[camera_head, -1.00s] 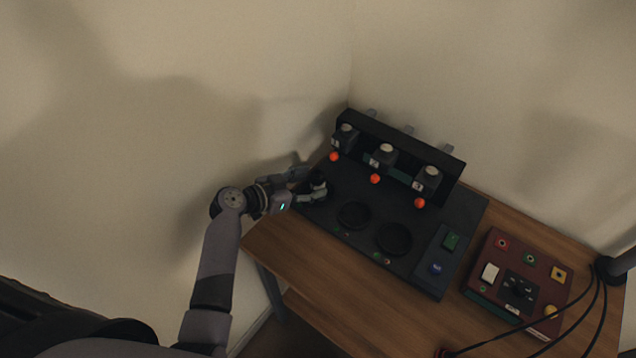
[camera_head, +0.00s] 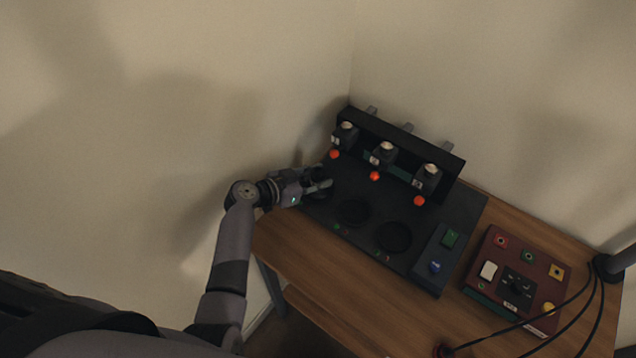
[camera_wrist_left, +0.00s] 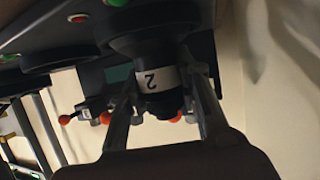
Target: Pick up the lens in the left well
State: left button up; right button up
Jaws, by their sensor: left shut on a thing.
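The lens (camera_wrist_left: 158,78) is a dark cylinder with a white band marked 2 in the left wrist view. It stands in the left well (camera_wrist_left: 150,42), a dark round ring on the black station. My left gripper (camera_head: 322,188) is at the left side of the station. Its two fingers (camera_wrist_left: 160,105) lie on either side of the lens, shut on it. In the head view the gripper mostly hides the lens. My right gripper is in neither view.
Two more round wells (camera_head: 354,212) and (camera_head: 393,237) sit to the right. Behind them is a black rack with several grey units (camera_head: 383,153) and orange knobs (camera_head: 375,176). A red control box (camera_head: 515,280) with cables stands at the right on the wooden table (camera_head: 310,255).

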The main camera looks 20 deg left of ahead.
pick_arm(q)
grip_shut()
